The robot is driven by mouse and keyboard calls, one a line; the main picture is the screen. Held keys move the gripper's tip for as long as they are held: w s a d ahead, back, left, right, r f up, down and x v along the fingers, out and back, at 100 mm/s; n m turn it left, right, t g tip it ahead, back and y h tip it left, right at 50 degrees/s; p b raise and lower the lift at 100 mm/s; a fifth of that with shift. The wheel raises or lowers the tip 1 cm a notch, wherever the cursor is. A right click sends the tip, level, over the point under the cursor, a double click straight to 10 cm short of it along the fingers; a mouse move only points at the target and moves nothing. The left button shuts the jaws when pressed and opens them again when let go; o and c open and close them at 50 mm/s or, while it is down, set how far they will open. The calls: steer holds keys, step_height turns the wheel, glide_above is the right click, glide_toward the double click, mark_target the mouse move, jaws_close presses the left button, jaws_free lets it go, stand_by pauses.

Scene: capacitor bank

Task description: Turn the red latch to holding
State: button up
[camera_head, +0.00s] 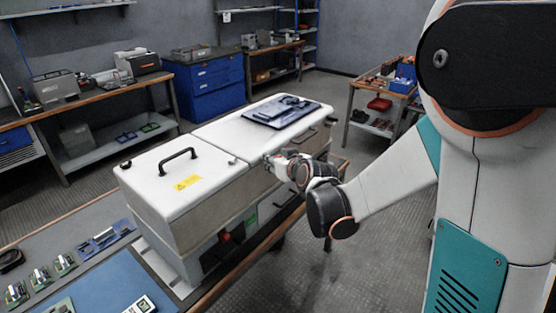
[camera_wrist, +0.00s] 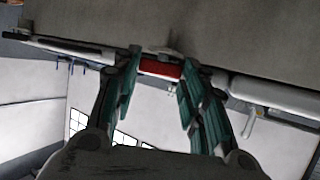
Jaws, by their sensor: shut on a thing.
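The red latch (camera_wrist: 160,69) shows in the wrist view as a short red bar under the edge of a pale grey panel. My gripper (camera_wrist: 162,60) has one teal finger at each end of it and is shut on it. In the head view my gripper (camera_head: 273,161) is at the front side of the white cabinet (camera_head: 185,165), just below the lid edge and right of the seam between two lids. The latch is hidden there by my gripper and wrist. Which setting the latch points to cannot be read.
The left lid has a black handle (camera_head: 177,158) and a yellow label (camera_head: 187,183). A dark tablet-like panel (camera_head: 281,111) lies on the right lid. A bench with a blue mat (camera_head: 100,287) and small parts is at front left.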

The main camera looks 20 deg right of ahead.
steer(key=shift+f, duration=0.1)
steer(key=o, duration=1.1)
steer(key=shift+c, duration=0.2)
steer(key=shift+s, duration=0.15)
steer(key=v, duration=1.2)
